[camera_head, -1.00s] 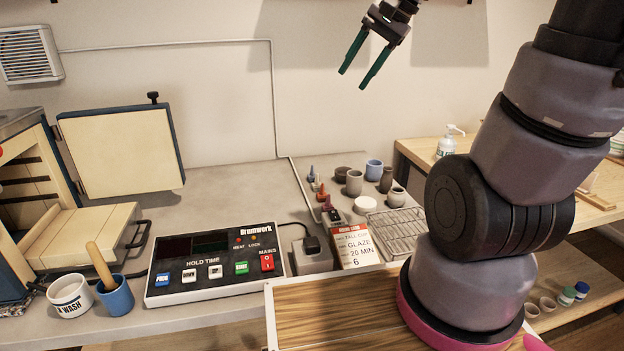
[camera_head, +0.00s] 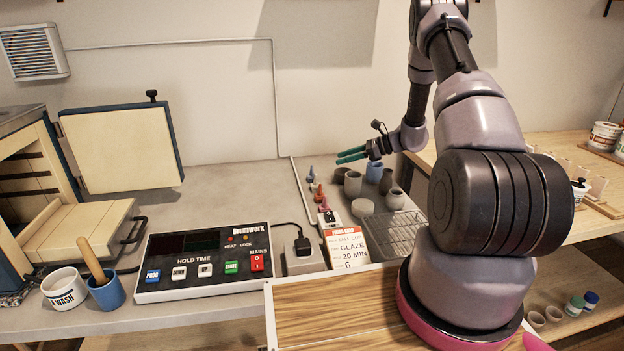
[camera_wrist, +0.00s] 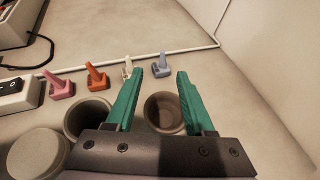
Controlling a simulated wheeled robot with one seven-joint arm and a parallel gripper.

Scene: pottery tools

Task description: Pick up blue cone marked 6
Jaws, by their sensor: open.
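The blue cone (camera_wrist: 162,64) stands on a small base at the far end of a row of cones in the wrist view, just beyond my open fingers. It also shows in the head view (camera_head: 311,174). Its number cannot be read. A white cone (camera_wrist: 127,68), an orange cone (camera_wrist: 97,77) and a pink cone (camera_wrist: 62,86) stand to its left in the wrist view. My gripper (camera_wrist: 160,75) is open and empty, with green fingers. In the head view my gripper (camera_head: 350,155) points left toward the cones, above the cups.
Cups stand under my gripper, including a dark round one (camera_wrist: 165,112) and a grey one (camera_wrist: 88,117). A thin conduit (camera_wrist: 110,66) runs behind the cones to the wall. A wire rack (camera_head: 390,232), a firing card (camera_head: 347,247) and a control box (camera_head: 205,263) sit nearer on the counter.

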